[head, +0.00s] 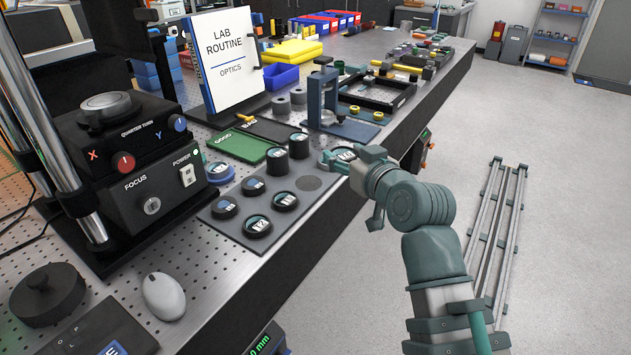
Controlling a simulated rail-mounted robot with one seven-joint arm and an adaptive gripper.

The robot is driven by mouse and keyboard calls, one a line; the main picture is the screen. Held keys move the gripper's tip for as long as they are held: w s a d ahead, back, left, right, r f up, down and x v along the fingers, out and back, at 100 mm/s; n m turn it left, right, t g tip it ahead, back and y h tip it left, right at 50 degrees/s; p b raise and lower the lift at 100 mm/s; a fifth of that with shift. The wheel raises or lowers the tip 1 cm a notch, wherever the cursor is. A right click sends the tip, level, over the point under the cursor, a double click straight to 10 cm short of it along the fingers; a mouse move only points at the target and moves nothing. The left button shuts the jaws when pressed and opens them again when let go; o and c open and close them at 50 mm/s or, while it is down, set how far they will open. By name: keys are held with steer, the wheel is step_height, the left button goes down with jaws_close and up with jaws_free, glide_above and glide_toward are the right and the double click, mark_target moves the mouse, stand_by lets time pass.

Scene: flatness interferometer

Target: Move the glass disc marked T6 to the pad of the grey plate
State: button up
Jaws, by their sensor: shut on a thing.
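My gripper (338,160) is shut on a dark-rimmed glass disc (343,153) with a white label, near the bench's front edge. The label is too small to read surely as T6. The fingers partly hide the disc. The grey plate (238,232) lies on the bench to the left of my gripper. An empty round pad (309,183) shows at its right end, just left of and below the held disc in the picture. Several labelled discs sit on the plate, among them one at the front (257,227) and one beside it (285,201).
A green GOOD tray (238,146) and a blue press-like stand (322,95) are further back. The instrument (130,145) stands left. A mouse (163,296) lies at the front.

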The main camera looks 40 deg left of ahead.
steer(key=a+f, duration=0.1)
steer(key=a, duration=0.1)
steer(key=w+a, duration=0.1)
steer(key=a, duration=0.1)
steer(key=a+f, duration=0.1)
steer(key=a, duration=0.1)
steer(key=shift+w+a+f, duration=0.15)
steer(key=shift+w+f, duration=0.1)
steer(key=shift+f, duration=0.1)
glide_above(310, 186)
step_height(310, 186, down, 6)
steer(key=shift+r+b, duration=0.25)
steer(key=shift+b, duration=0.15)
steer(key=shift+w+f, duration=0.1)
steer(key=shift+f, duration=1.55)
steer(key=shift+f+b, duration=0.2)
steer(key=shift+b, duration=0.15)
steer(key=o, duration=0.9)
steer(key=shift+r, duration=0.1)
